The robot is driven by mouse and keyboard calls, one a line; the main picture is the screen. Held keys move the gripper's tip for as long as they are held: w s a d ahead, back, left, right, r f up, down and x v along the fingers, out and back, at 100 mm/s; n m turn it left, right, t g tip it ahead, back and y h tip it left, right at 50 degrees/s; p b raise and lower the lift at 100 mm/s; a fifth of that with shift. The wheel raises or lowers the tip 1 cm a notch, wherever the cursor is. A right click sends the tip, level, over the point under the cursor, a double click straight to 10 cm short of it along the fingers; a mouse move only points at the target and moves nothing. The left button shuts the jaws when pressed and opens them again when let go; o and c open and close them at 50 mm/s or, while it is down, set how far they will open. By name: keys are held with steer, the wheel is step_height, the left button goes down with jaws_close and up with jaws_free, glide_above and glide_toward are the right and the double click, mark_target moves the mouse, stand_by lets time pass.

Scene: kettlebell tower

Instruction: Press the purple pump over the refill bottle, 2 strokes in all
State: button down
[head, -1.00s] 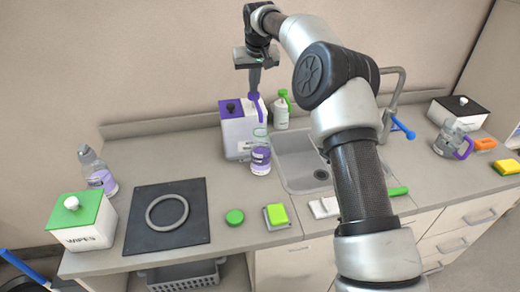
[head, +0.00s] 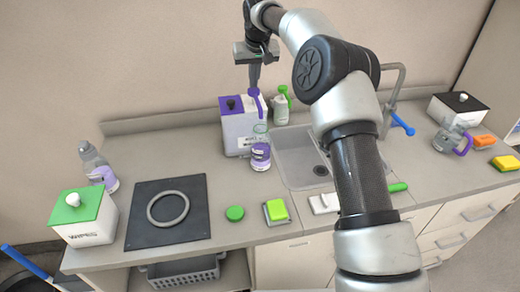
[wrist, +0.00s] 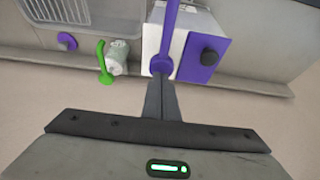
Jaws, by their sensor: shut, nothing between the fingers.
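The purple pump (head: 256,97) rises from a white dispenser box (head: 237,134) with a purple lid at the back of the counter. Its round head and long spout also show in the wrist view (wrist: 169,30). The refill bottle (head: 261,156), clear with a purple label, stands upright on the counter at the box's front right, below the spout. My gripper (head: 254,87) points down, shut and empty, with its fingertips right at the pump head. In the wrist view the fingers (wrist: 162,88) end at the head; I cannot tell whether they touch it.
A white bottle with a green pump (head: 281,107) stands just right of the dispenser. A sink (head: 300,150) with a faucet lies further right. A wipes box (head: 84,218), dark mat (head: 140,225) and green sponge (head: 276,211) occupy the left and front counter.

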mark_target(254, 90)
steer(key=shift+f+b, duration=0.7)
steer(key=shift+f, duration=0.8)
steer(key=shift+r, duration=0.25)
steer(key=shift+r+p, duration=1.45)
steer(key=shift+p, duration=0.4)
step_height(254, 90, up, 2)
steer(key=shift+r+p, duration=0.1)
steer(key=shift+p, duration=0.45)
steer(key=shift+r, duration=1.9)
